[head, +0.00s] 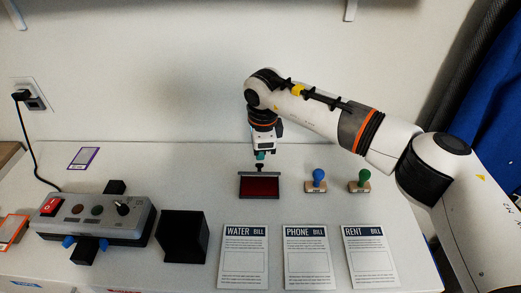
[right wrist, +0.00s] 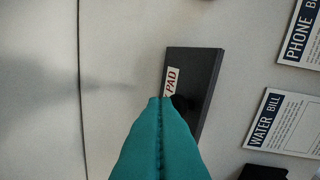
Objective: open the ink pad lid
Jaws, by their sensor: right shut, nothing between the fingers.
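The ink pad (head: 259,187) sits on the white table, and its red inner surface faces up in the head view. Its dark lid (head: 259,174) appears raised along the far edge, with a small black knob behind it. In the right wrist view, the lid's dark outer face (right wrist: 208,75) shows a white label ending in "PAD". My right gripper (head: 260,156), with teal fingers, is just behind the lid. Its fingertips (right wrist: 160,100) are shut with nothing between them, overlapping the label end in view; whether they touch cannot be told. My left gripper is out of view.
A blue stamp (head: 318,178) and a green stamp (head: 362,179) stand right of the pad. Water (head: 244,262), phone (head: 308,262) and rent (head: 370,262) bills lie in front. A control box (head: 95,215) and black holder (head: 183,237) stand left. The wall is close behind.

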